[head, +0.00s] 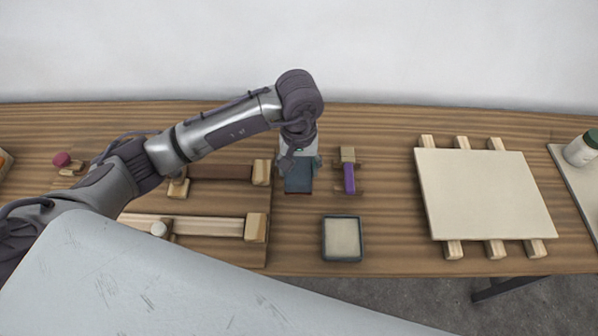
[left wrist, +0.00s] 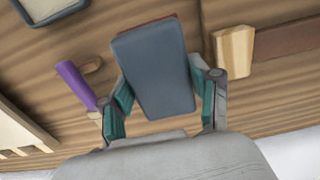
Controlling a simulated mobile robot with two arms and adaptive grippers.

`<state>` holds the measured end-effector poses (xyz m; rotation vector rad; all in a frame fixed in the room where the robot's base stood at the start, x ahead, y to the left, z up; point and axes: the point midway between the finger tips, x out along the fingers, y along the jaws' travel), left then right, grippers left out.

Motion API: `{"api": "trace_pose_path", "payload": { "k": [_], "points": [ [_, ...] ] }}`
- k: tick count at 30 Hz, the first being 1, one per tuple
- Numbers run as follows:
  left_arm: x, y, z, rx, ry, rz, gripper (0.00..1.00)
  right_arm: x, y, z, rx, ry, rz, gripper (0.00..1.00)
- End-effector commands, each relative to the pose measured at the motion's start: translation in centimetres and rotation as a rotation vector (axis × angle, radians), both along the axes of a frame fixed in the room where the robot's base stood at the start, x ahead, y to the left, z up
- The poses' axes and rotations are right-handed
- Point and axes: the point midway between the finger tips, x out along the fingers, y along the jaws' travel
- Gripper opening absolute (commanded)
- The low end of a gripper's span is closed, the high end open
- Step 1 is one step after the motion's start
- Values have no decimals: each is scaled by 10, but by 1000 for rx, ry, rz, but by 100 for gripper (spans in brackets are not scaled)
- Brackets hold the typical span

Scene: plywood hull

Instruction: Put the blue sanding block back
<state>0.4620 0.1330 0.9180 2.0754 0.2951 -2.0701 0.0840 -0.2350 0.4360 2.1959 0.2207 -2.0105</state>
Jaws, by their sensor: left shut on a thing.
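The blue sanding block (head: 298,182) is a dark blue-grey slab near the middle of the bench in the head view. My left gripper (head: 299,162) is shut on it from above, one teal finger on each side. In the left wrist view the block (left wrist: 155,72) fills the space between the fingers of the gripper (left wrist: 160,88). A thin reddish edge shows along its far end. I cannot tell whether the block touches the bench. A shallow tray (head: 325,240) with a dark blue-grey rim and pale inside lies to the front right. My right gripper is not in view.
A purple-handled tool (head: 349,179) lies close right of the block by small wooden pieces. A wooden fixture (head: 255,226) with rails is at the left. A pale panel (head: 483,193) rests on battens at the right, near a green-lidded jar (head: 580,150). Bench around the tray is clear.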

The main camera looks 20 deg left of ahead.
Motion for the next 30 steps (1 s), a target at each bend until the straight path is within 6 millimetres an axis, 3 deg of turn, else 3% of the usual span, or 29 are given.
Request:
{"api": "trace_pose_path", "payload": {
  "k": [9, 20, 21, 25, 30],
  "points": [
    [-1, 0, -37, -1, 2, 0, 29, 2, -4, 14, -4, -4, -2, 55],
    [0, 0, -41, 0, -1, 0, 29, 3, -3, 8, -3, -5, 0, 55],
    [0, 0, -41, 1, 0, 0, 64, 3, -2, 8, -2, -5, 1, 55],
    [-1, 0, -40, 1, 1, 0, 85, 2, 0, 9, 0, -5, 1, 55],
    [-1, 0, -40, 0, 1, 0, 87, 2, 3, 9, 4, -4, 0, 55]
  ]
}}
